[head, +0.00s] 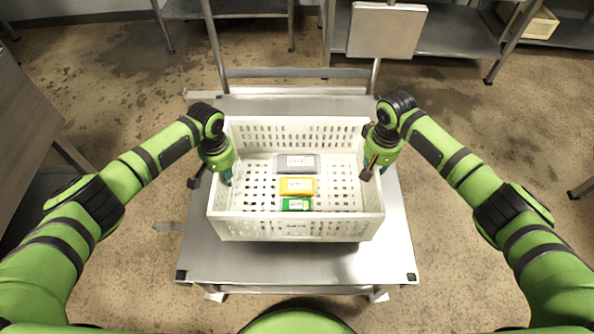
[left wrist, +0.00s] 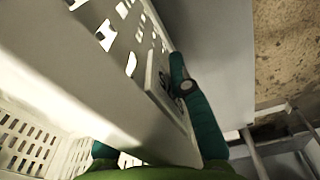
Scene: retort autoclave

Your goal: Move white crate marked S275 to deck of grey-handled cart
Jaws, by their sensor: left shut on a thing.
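The white perforated crate (head: 295,228) is upright over the steel deck (head: 300,262) of a cart with a grey handle bar (head: 298,73). Its front label is too small to read. I cannot tell whether its base touches the deck. In it lie a grey pack (head: 297,163), a yellow pack (head: 298,186) and a green pack (head: 296,204). My left gripper (head: 226,178) is shut on the crate's left wall; the left wrist view shows a teal finger (left wrist: 197,110) against the white wall (left wrist: 95,75). My right gripper (head: 371,170) is at the right wall, its jaw state unclear.
A steel table (head: 25,120) stands at the left. Steel shelving (head: 455,35) is at the back right, with a grey panel (head: 387,30) in front of it. Another rack (head: 225,8) stands at the back. The floor right of the cart is clear.

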